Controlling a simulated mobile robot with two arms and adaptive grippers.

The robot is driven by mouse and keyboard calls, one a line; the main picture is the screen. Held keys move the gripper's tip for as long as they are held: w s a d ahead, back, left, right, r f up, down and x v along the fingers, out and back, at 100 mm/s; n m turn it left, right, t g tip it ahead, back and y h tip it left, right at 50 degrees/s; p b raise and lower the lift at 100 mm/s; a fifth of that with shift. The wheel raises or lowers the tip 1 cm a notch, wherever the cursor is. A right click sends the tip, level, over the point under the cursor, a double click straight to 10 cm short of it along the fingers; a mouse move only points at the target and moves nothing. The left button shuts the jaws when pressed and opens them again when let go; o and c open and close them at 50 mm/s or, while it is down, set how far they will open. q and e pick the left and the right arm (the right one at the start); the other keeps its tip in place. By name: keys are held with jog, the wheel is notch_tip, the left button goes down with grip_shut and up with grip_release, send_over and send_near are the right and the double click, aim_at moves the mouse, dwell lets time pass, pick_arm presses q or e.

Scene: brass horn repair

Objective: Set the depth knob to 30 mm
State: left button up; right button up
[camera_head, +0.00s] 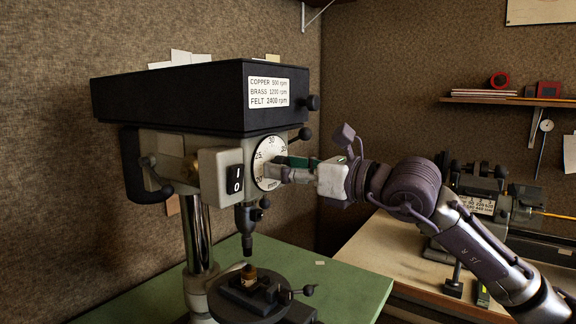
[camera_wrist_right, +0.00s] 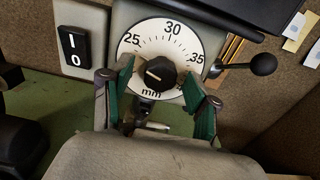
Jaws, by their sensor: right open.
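The depth dial (camera_head: 268,164) is a white round scale on the front of the drill press head. In the right wrist view the dial (camera_wrist_right: 172,37) reads 25, 30 and 35, with "mm" below. The black depth knob (camera_wrist_right: 161,72) sits at its centre. Its white mark points left and slightly up, below the 25; the exact value cannot be read. My right gripper (camera_head: 280,170) is in front of the dial. In its wrist view the gripper (camera_wrist_right: 160,85) is open, with green-padded fingers either side of the knob and gaps to it. My left gripper is not in view.
A 1/0 switch (camera_head: 235,180) is left of the dial, and a black ball lever (camera_head: 301,134) is right of it. The chuck (camera_head: 247,218) hangs below, above a round table (camera_head: 232,305). A bench (camera_head: 400,250) with a lathe stands at right.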

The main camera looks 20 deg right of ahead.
grip_shut()
jog(key=m+b, duration=0.8)
jog(key=m, duration=0.6)
jog(key=shift+a+r+b, duration=0.1)
jog(key=shift+b, duration=0.25)
dwell(0.4)
grip_release()
dwell(0.4)
